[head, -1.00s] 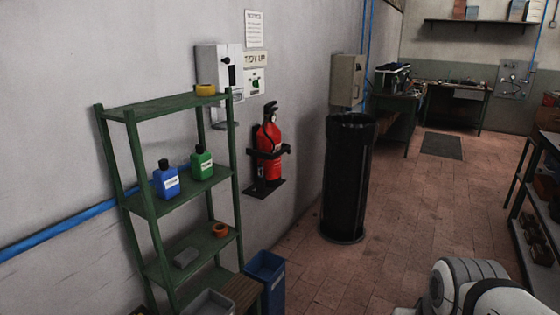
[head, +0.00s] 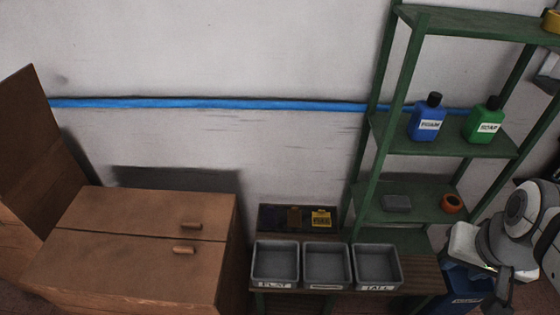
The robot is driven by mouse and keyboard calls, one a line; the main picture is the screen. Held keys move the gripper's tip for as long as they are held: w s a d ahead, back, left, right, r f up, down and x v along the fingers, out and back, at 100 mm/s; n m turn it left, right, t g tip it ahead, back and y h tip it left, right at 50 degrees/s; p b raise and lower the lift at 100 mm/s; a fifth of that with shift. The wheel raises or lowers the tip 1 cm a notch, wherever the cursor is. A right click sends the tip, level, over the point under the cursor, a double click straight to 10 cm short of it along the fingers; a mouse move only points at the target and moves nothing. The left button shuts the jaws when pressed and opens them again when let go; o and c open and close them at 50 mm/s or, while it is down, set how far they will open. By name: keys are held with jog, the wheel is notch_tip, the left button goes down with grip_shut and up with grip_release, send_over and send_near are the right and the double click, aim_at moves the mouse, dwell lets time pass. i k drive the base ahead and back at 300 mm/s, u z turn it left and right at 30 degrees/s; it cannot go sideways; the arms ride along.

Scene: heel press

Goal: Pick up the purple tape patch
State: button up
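A dark, purplish flat piece (head: 270,217) lies at the left end of a low dark holder behind the grey bins. It may be the purple tape patch; its colour is hard to make out at this size. A brown piece (head: 294,216) and a yellow piece (head: 321,217) sit to its right in the same row. My white and grey arm shows at the right edge, well away from that row and in front of the shelf. I cannot make out its fingertips or whether they hold anything.
Three grey bins (head: 325,288) with labels stand on a low wooden bench. A brown cabinet (head: 140,245) is on the left. A green shelf (head: 385,150) on the right carries a blue bottle (head: 427,120), a green bottle (head: 485,122) and an orange roll (head: 452,203).

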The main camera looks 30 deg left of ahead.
aim_at(270, 215)
jog(key=u, duration=0.3)
jog(key=i, duration=0.6)
jog(key=u, duration=0.25)
jog(key=k, duration=0.9)
jog(key=u, duration=0.15)
jog(key=i, duration=0.9)
jog(key=z, duration=0.05)
